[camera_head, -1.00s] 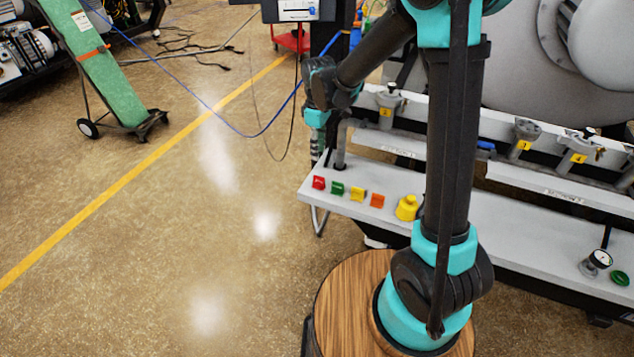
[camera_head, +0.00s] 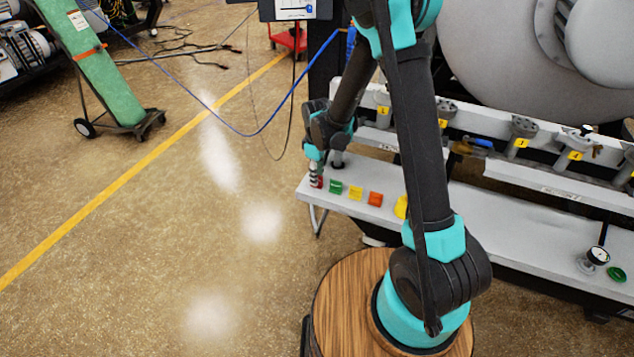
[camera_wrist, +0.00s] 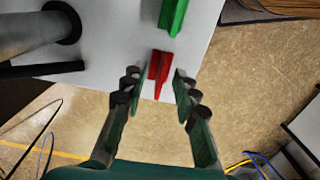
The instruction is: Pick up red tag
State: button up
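The red tag (camera_wrist: 159,70) sits near the edge of the white shelf (camera_wrist: 110,45) in the wrist view. My gripper (camera_wrist: 158,88) is open, with one finger on each side of the tag's lower part and a visible gap on both sides. In the head view my gripper (camera_head: 315,179) is low over the left end of the shelf and covers most of the red tag (camera_head: 319,183). The fingers do not appear closed on it.
A green tag (camera_head: 336,187), a yellow tag (camera_head: 355,193) and an orange tag (camera_head: 375,199) stand in a row to the right. A yellow knob-like object (camera_head: 401,207) is partly behind my arm. A grey post (camera_wrist: 30,32) rises beside the red tag.

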jog(key=shift+f, duration=0.4)
grip_shut()
jog(key=shift+r, duration=0.1)
